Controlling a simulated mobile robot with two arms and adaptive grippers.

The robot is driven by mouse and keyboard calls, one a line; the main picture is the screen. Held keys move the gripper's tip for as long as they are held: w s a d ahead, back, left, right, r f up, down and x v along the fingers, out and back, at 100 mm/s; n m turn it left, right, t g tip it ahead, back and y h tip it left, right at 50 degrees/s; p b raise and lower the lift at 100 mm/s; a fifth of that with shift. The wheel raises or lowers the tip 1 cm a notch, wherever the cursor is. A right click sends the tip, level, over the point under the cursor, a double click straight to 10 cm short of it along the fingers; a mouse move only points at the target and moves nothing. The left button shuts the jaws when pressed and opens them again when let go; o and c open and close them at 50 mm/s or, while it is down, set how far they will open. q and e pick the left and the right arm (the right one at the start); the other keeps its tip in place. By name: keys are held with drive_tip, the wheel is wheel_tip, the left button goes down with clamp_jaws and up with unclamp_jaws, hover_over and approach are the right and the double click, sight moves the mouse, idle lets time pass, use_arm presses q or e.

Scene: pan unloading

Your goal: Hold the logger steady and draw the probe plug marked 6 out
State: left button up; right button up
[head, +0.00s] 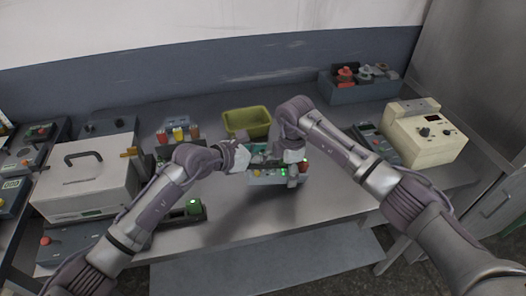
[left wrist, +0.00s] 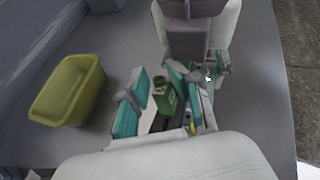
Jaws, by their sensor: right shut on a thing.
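The logger (head: 268,178) is a small grey box with green lights and coloured plugs, in the middle of the table in the head view. My right gripper (head: 292,180) is shut on its right end. My left gripper (head: 262,161) is above and behind the logger. In the left wrist view its teal-padded fingers (left wrist: 157,84) are spread, with a green plug (left wrist: 165,97) between them and a visible gap at the left finger. Part of my right gripper (left wrist: 210,62) shows beyond. I cannot read the plug numbers; the logger is largely hidden by my fingers.
A yellow-green bin (head: 247,122) stands behind the logger; it also shows in the left wrist view (left wrist: 68,90). A grey case (head: 85,182) is at the left, a cream instrument (head: 425,138) at the right. A blue-grey crate (head: 358,88) stands at the back. The front table surface is fairly clear.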

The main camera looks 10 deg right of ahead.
use_arm(q)
drive_tip(key=r, duration=0.1)
drive_tip(key=d+r, duration=0.1)
drive_tip(key=r, duration=0.1)
drive_tip(key=shift+w+r+t+h, duration=0.1)
drive_tip(key=shift+t+h, duration=0.2)
drive_tip(key=s+a+m+g+y, duration=0.1)
drive_tip(key=s+a+r+g+y, duration=0.1)
drive_tip(key=a, duration=0.1)
drive_tip(key=s+a+m+g, duration=0.1)
drive_tip(key=shift+a+r+m+y, duration=0.3)
drive_tip(key=shift+a+r+y, duration=0.1)
drive_tip(key=shift+d+r+m+g+y, duration=0.1)
drive_tip(key=shift+r+m+g+y, duration=0.25)
drive_tip(key=shift+m+g+y, duration=0.2)
drive_tip(key=d+f+y, duration=0.1)
drive_tip(key=f, duration=0.1)
drive_tip(key=w+d+f+m+g+y, duration=0.1)
drive_tip(key=f, duration=0.2)
drive_tip(key=d+f+y, duration=0.1)
drive_tip(key=f, duration=0.2)
drive_tip(key=shift+w+m+g+y, duration=0.2)
drive_tip(key=shift+m+g+y, duration=0.05)
drive_tip(key=shift+m+y, duration=0.1)
